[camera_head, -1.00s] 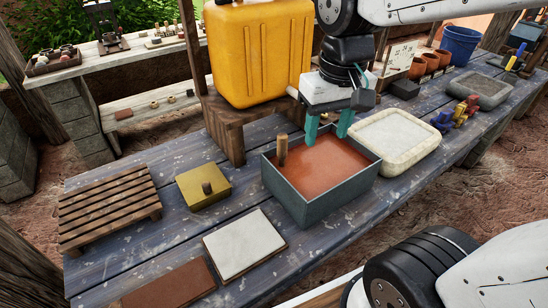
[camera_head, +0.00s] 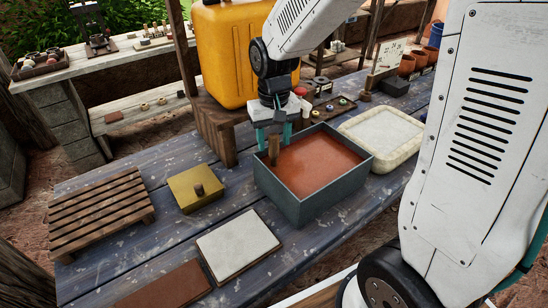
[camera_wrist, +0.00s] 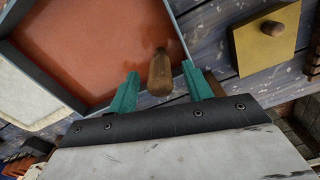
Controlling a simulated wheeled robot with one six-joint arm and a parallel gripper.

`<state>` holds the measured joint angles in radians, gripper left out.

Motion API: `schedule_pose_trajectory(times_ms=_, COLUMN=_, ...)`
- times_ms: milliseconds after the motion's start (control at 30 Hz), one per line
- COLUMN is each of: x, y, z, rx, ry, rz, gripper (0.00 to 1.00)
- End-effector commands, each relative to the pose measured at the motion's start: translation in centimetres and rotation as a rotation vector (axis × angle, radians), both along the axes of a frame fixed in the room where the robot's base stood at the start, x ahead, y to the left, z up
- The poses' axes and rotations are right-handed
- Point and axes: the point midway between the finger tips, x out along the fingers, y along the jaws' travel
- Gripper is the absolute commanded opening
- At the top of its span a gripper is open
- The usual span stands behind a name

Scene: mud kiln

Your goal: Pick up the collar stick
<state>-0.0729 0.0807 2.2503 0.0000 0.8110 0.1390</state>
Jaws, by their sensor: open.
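The collar stick (camera_head: 273,153) is a short wooden peg standing at the left corner of a grey basin (camera_head: 297,211) filled with orange-brown liquid (camera_head: 318,160). My gripper (camera_head: 275,138) is open and points down over that corner of the basin, with its teal fingers on either side of the stick in the head view. In the wrist view, the stick (camera_wrist: 160,72) shows between the two open fingertips (camera_wrist: 160,80), with a gap on both sides. Its lower end is hard to make out. I cannot tell how deep the fingers reach along it.
A yellow jerrycan (camera_head: 232,60) on a wooden stand (camera_head: 218,135) is close behind my gripper. A pale basin (camera_head: 384,138) stands to the right. A brass block with a knob (camera_head: 190,190), slatted rack (camera_head: 100,210) and white tile (camera_head: 238,243) lie left and in front, with bare table between.

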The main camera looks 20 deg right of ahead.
Motion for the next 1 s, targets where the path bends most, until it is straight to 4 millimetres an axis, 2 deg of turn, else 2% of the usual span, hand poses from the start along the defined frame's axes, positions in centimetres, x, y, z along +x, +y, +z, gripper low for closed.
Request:
schedule_pose_trajectory(times_ms=100, x=0.0, y=0.0, z=-1.6, rx=0.0, ry=0.002, rz=0.0, gripper=0.5)
schedule_pose_trajectory(times_ms=200, x=0.0, y=0.0, z=-2.3, rx=0.0, ry=0.0, rz=0.0, gripper=0.5)
schedule_pose_trajectory(times_ms=433, x=0.0, y=0.0, z=-2.3, rx=0.0, ry=-0.001, rz=0.0, gripper=0.5)
schedule_pose_trajectory(times_ms=600, x=0.0, y=0.0, z=-2.3, rx=0.0, ry=-0.001, rz=0.0, gripper=0.03)
schedule_pose_trajectory(times_ms=633, x=0.0, y=0.0, z=-2.3, rx=0.0, ry=-0.001, rz=0.0, gripper=0.0)
schedule_pose_trajectory(times_ms=867, x=0.0, y=0.0, z=-2.3, rx=0.0, ry=-0.001, rz=0.0, gripper=0.01)
schedule_pose_trajectory(times_ms=1000, x=0.1, y=0.0, z=-1.3, rx=0.0, ry=-0.004, rz=0.0, gripper=0.01)
